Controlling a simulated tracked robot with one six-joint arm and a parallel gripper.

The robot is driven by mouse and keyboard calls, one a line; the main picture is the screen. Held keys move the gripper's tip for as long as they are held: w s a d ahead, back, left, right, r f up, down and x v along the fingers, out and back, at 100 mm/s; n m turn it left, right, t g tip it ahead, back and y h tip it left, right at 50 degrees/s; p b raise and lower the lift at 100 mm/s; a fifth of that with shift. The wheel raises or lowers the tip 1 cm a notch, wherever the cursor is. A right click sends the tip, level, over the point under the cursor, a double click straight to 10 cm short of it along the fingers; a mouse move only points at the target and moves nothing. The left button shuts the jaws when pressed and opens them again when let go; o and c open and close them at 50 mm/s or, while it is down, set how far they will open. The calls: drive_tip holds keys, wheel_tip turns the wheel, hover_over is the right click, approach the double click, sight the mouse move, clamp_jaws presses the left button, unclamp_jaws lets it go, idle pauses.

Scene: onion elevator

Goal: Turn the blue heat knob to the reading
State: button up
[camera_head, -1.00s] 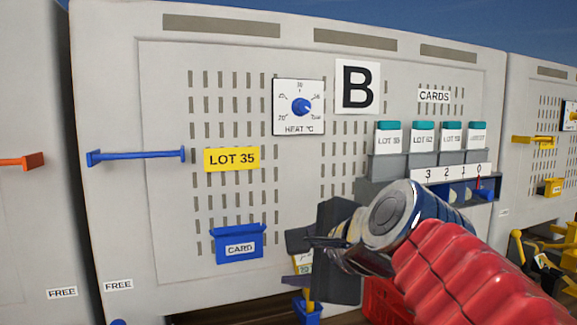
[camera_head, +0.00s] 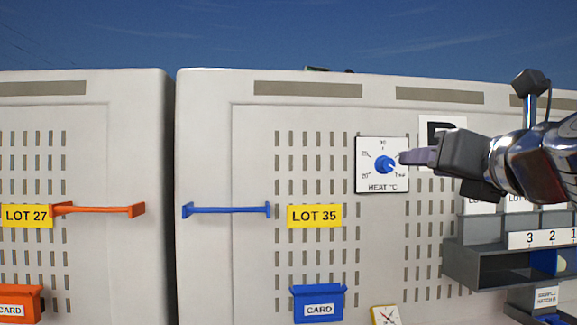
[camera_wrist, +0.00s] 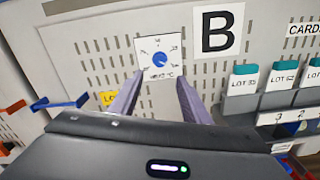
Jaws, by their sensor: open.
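The blue heat knob (camera_head: 384,165) sits in the middle of a white square dial plate (camera_head: 364,184) marked HEAT °C on the pale panel. Its scale shows 20, 25, 30 and further marks partly hidden. My gripper (camera_head: 405,157) is just right of the knob in the head view, its fingers level with it. In the wrist view the knob (camera_wrist: 160,59) shows beyond and between the two spread fingers of my gripper (camera_wrist: 157,88), with nothing held. The fingers look apart from the knob. I cannot read the pointer's exact setting.
A blue bar handle (camera_head: 226,210) and a yellow LOT 35 label (camera_head: 314,216) are to the left. A blue CARD box (camera_head: 318,304) hangs below. Grey card racks (camera_head: 470,262) stick out at the lower right. A round-faced gauge (camera_head: 386,315) shows at the bottom edge.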

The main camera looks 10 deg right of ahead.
sight(389, 165)
drive_tip(key=w, duration=1.3)
drive_tip(key=shift+w, duration=0.4)
drive_tip(key=shift+c, duration=0.5)
drive_tip(key=c, duration=0.9)
drive_tip(key=shift+a, duration=0.1)
drive_tip(key=shift+c, duration=0.2)
drive_tip(key=shift+f, duration=0.1)
